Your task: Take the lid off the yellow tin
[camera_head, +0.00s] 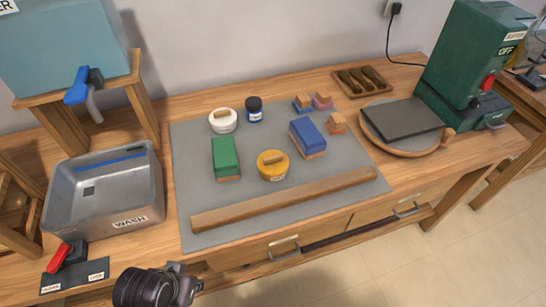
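The yellow tin (272,172) stands upright on the grey mat, near its middle. Its lid (264,158) is on top and carries a small wooden grip. A small label is on the tin's front side. A black and grey part of one of my arms shows at the bottom edge, left of centre, well in front of the tin. I take it for my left arm; its fingers cannot be made out. My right gripper is not in view. Nothing touches the tin.
A green block (225,157) is left of the tin and a blue block (307,138) right. A wooden bar (285,200) lies in front. A metal basin (105,190) is left, a green machine (465,65) right.

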